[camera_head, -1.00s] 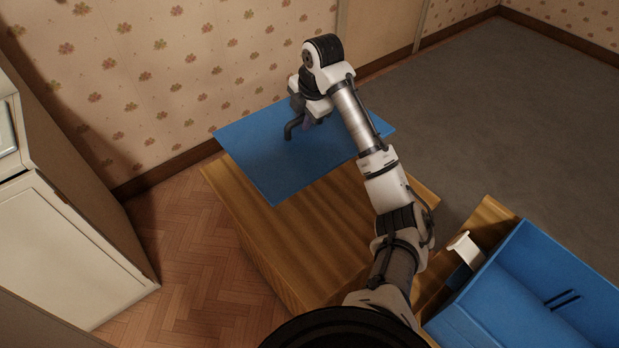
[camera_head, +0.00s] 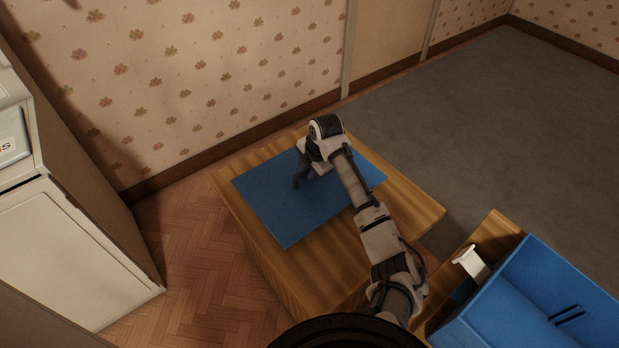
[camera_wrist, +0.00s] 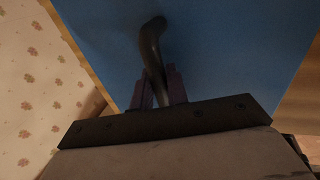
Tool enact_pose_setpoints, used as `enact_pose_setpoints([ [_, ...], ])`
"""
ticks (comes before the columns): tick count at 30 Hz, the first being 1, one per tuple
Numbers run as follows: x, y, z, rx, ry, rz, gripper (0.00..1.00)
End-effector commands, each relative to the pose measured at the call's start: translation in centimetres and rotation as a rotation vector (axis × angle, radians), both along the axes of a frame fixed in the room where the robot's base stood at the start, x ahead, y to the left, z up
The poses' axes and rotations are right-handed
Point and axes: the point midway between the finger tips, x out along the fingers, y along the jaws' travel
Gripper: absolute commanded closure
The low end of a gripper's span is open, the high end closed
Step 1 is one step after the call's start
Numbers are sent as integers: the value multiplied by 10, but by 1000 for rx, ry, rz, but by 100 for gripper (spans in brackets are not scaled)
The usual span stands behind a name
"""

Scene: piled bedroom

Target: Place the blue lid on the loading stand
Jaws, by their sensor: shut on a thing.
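The blue lid (camera_head: 287,210) is a flat rectangular panel with a dark curved handle (camera_wrist: 151,50). In the head view it lies flat over the top of the wooden stand (camera_head: 375,175), with bare wood showing around it. I cannot tell whether it rests fully on the wood or sits just above it. My gripper (camera_wrist: 163,88) is shut on the lid's handle, with its fingers on either side of the dark bar in the wrist view. In the head view my arm covers the lid's right part, and the fingertips are partly hidden.
An open blue box (camera_head: 560,290) with a white bracket (camera_head: 470,262) beside it stands on a wooden surface at lower right. A white cabinet (camera_head: 75,245) stands at left. The wallpapered wall (camera_head: 200,80) is close behind the stand. Grey carpet (camera_head: 500,130) at right is clear.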

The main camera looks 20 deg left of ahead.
Motion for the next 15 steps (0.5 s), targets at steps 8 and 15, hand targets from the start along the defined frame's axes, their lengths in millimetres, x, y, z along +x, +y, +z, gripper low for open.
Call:
enact_pose_setpoints([
  [8, -1, 0, -35, -1, 2, -1, 100],
  [15, 0, 0, -42, 0, -1, 0, 100],
])
